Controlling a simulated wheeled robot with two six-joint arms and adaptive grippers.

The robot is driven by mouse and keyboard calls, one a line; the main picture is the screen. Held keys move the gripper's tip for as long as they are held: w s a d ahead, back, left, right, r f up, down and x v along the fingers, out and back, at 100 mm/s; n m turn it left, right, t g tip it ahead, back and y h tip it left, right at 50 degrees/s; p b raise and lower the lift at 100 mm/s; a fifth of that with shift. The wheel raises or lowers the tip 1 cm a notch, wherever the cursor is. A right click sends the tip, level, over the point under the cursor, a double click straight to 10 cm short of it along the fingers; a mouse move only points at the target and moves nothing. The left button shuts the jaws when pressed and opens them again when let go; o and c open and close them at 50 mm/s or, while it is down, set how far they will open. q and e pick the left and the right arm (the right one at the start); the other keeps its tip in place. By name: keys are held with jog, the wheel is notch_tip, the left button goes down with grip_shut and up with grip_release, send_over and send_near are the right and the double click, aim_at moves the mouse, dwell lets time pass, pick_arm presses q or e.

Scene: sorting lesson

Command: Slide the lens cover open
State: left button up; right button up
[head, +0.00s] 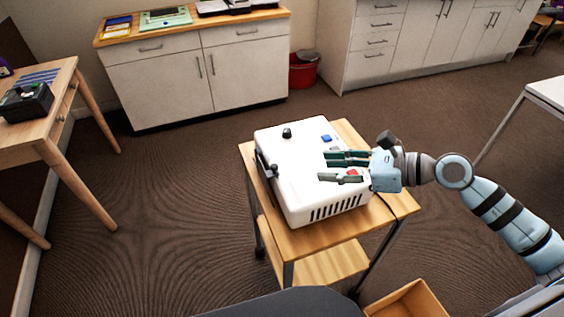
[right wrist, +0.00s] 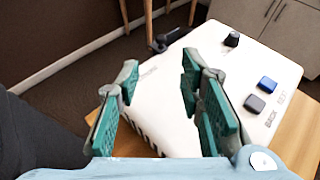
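A white box-shaped device (head: 300,190) stands on a small wooden cart. A black part, apparently the lens and its cover (head: 266,168), is on its left side; its exact position cannot be told. In the right wrist view the black part (right wrist: 160,45) shows beyond the device's far edge. My right gripper (head: 324,166) is over the right half of the device's top, apart from the black part. In the right wrist view the gripper (right wrist: 160,74) has its green-padded fingers spread with nothing between them. My left gripper is not in view.
The wooden cart (head: 310,238) has a lower shelf. A wooden table (head: 45,130) stands at left, a white cabinet (head: 200,80) behind. Floor left of the cart is clear.

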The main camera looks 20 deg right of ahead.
aim_at(275, 166)
jog(key=x, duration=1.2)
jog(key=shift+w+a+f, duration=0.1)
jog(key=shift+w+a, duration=0.1)
jog(key=shift+a, duration=0.05)
grip_shut()
